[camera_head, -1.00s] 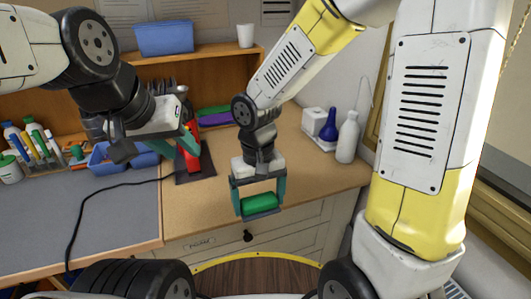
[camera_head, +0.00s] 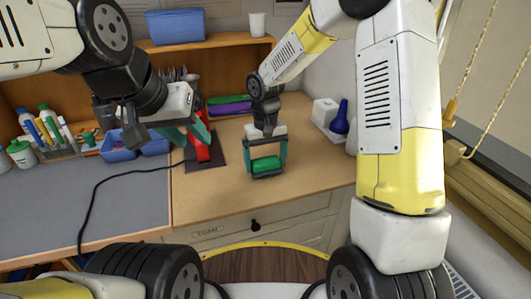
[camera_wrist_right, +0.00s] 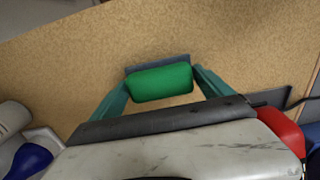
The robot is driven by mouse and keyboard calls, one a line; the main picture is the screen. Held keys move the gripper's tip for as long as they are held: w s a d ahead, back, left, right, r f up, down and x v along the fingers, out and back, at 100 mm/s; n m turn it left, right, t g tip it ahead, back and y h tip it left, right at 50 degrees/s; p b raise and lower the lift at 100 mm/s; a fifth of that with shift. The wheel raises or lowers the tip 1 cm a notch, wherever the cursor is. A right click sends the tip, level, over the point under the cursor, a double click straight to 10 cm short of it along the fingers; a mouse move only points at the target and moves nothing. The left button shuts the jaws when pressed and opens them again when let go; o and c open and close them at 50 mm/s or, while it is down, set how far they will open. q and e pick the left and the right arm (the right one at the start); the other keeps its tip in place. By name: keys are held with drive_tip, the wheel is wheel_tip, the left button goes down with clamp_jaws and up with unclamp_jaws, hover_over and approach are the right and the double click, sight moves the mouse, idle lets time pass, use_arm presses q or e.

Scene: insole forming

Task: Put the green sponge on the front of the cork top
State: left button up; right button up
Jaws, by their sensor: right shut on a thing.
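The green sponge (camera_head: 266,165) is held between the teal fingers of my right gripper (camera_head: 266,168). It also shows in the right wrist view as a green block (camera_wrist_right: 160,82), with a dark grey strip along its far side. The sponge is over the cork top (camera_head: 225,200), right of the middle and set back from the front edge. I cannot tell whether it touches the cork. My left gripper (camera_head: 170,135) is above the left part of the bench, near the red tool, and its opening is unclear.
A red tool (camera_head: 203,147) on a dark pad lies on the cork's left side. Blue bins (camera_head: 118,150) and bottles (camera_head: 45,130) stand behind the grey mat (camera_head: 130,190). A blue bottle (camera_head: 340,118) and white items stand at the back right. The cork's front strip is clear.

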drive_tip(key=shift+f, duration=0.75)
drive_tip(key=shift+f, duration=0.1)
drive_tip(key=o, duration=0.9)
